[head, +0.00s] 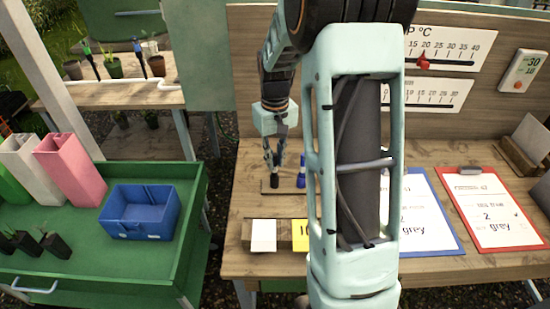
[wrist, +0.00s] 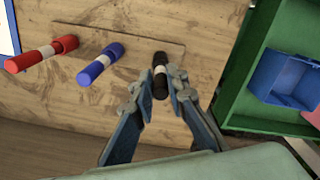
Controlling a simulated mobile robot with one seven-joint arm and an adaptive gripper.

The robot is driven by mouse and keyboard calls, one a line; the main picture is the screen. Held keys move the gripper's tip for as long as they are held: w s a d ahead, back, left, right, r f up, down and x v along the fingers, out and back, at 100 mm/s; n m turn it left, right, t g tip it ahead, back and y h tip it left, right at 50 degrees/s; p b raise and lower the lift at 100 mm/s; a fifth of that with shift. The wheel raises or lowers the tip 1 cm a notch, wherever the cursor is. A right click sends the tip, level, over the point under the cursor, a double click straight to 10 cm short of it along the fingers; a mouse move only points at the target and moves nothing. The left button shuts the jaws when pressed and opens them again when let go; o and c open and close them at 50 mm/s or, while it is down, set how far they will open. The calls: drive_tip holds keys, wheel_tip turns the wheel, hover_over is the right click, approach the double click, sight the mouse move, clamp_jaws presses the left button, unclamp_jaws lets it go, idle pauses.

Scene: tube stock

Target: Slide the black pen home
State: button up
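In the head view my arm hides the red pen, and the blue pen (head: 302,172) shows just right of my gripper.
A white card (head: 263,236) and a yellow card (head: 300,235) stand at the bench front. Blue (head: 440,235) and red (head: 537,235) clipboards lie to the right. A green cart (head: 100,270) with a blue bin (head: 140,212) stands left, across a gap.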

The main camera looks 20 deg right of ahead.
drive_tip(key=o, duration=0.4)
wheel_tip(320, 180, up, 12)
drive_tip(key=shift+r, duration=0.1)
idle(0.4)
idle(0.3)
